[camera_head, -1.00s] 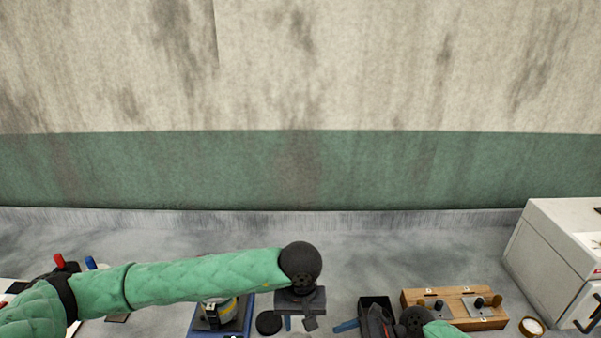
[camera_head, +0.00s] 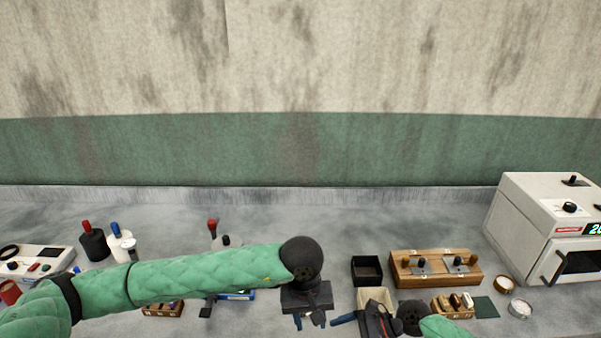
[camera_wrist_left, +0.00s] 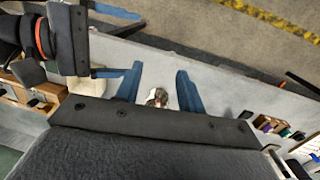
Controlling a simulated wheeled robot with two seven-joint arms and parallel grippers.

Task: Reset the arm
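My left arm (camera_head: 195,276), in a green sleeve, reaches from the left to the middle of the head view. My left gripper (camera_head: 310,323) hangs over the bench with its blue fingers apart. In the left wrist view the left gripper (camera_wrist_left: 160,70) is open, with bare gap between its fingertips. A small whitish and brown item (camera_wrist_left: 157,97) shows between the fingers; I cannot tell its height. My right gripper (camera_head: 345,318) is at the bottom centre right; the left wrist view shows the right gripper (camera_wrist_left: 140,40) with its two blue fingers apart and empty.
A white oven-like box (camera_head: 520,225) stands at the right. A wooden rack (camera_head: 410,272), a black box (camera_head: 367,270) and a beige box (camera_head: 373,295) lie near my right gripper. Capped bottles (camera_head: 95,245) and a control panel (camera_head: 45,262) are at the left. The back bench strip is clear.

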